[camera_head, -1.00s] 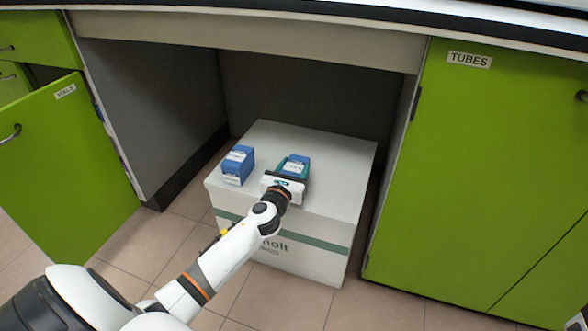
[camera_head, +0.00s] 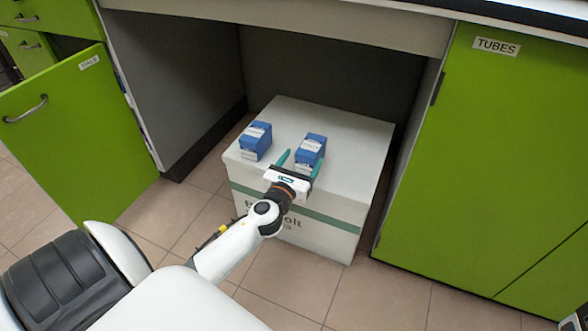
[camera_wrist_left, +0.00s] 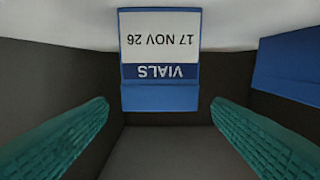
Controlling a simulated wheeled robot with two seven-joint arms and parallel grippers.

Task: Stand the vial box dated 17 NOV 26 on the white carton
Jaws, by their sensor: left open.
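The vial box dated 17 NOV 26 (camera_wrist_left: 160,60) is blue with a white label, shown upside down in the left wrist view. In the head view it is the right-hand blue box (camera_head: 311,146), standing on top of the white carton (camera_head: 345,150). My left gripper (camera_head: 300,166) is open just in front of it, with teal fingers. In the left wrist view the box lies beyond the fingertips, with a gap on each side, and nothing is gripped. My right gripper is not in view.
A second blue box (camera_head: 256,135) stands on the carton to the left; part of it shows in the wrist view (camera_wrist_left: 291,66). The carton is under a bench, between a dark side panel and the green TUBES cabinet (camera_head: 490,150). A green VIALS door (camera_head: 75,130) stands open at left.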

